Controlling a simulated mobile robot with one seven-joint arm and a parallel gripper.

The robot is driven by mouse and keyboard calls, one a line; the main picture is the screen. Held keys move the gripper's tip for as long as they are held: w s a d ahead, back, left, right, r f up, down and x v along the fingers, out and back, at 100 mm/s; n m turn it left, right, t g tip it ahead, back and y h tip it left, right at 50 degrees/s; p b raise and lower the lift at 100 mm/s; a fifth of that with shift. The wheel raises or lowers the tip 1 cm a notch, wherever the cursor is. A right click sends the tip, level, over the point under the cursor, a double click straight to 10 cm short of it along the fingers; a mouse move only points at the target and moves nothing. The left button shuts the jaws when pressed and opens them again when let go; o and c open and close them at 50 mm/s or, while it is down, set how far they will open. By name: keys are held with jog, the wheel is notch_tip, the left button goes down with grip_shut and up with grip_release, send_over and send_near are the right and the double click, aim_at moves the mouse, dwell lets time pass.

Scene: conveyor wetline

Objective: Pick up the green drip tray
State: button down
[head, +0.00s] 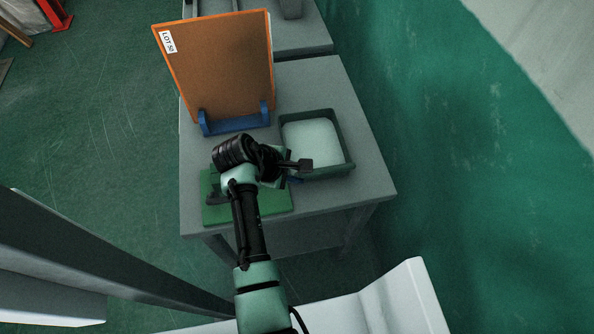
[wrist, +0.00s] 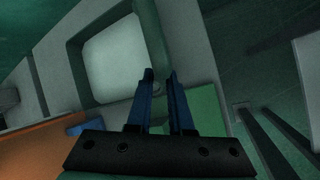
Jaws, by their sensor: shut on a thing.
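The green drip tray (head: 349,160) is a dark green, square, open tray with a pale, flat inside, at the right of the grey table. It looks level. In the wrist view its near wall (wrist: 151,38) runs up between the tips of my blue fingers. My gripper (wrist: 160,76) is shut on this wall. In the head view my gripper (head: 296,179) is at the tray's lower left side, with the fingertips mostly hidden by my wrist. I cannot tell whether the tray's underside touches the table.
A flat bright green mat (head: 270,205) lies left of the tray, partly under my arm. An orange board (head: 215,65) labelled "LOT 50" stands in a blue holder (head: 236,124) behind. The grey table (head: 370,188) has a narrow bare strip at right; a green wall (head: 440,130) rises beyond.

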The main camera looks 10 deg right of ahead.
jog(key=c, duration=0.8)
grip_release()
